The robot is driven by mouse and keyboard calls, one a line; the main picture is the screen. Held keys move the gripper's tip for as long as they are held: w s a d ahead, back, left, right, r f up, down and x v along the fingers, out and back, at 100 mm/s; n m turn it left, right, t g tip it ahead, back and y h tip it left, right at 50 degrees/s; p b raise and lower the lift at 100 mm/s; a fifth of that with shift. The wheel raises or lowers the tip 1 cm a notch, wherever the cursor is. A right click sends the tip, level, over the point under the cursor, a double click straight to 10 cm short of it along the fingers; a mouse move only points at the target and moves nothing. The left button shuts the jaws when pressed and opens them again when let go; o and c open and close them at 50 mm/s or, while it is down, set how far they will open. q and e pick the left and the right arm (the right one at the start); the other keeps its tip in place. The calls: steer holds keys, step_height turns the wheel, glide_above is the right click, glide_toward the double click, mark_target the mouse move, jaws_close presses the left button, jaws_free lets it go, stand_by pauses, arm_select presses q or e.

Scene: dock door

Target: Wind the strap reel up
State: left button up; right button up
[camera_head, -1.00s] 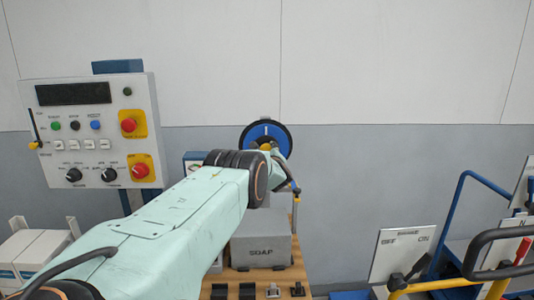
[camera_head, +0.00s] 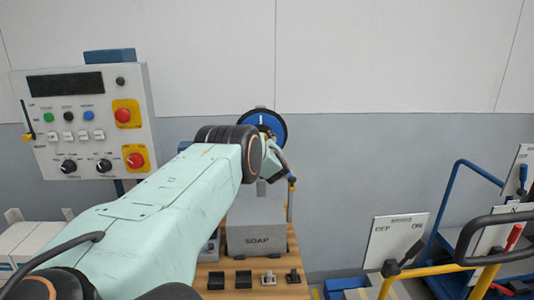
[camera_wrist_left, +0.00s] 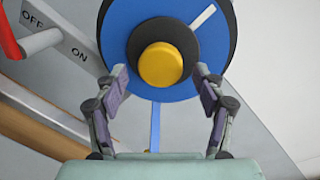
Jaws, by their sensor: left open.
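The strap reel (camera_head: 267,117) is a dark-rimmed blue disc on the wall, partly hidden behind my left arm in the head view. In the left wrist view the reel (camera_wrist_left: 127,72) fills the top middle, with a round yellow knob (camera_wrist_left: 161,65) off its centre and a white stripe on its face. A blue strap (camera_wrist_left: 155,125) hangs below it. My left gripper (camera_wrist_left: 161,82) is open in front of the reel, its fingers below and to either side of the knob, not closed on it. My right gripper is not in view.
A control panel (camera_head: 85,105) with buttons and knobs stands at left. A grey SOAP box (camera_head: 256,228) sits on a wooden bench with several small switches below the reel. At right are OFF/ON lever plates (camera_head: 393,243) and a yellow and blue frame.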

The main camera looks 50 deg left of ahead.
arm_select(q)
steer(key=v, duration=1)
steer(key=shift+d, duration=0.3)
steer(key=shift+s, duration=0.15)
stand_by(0.4)
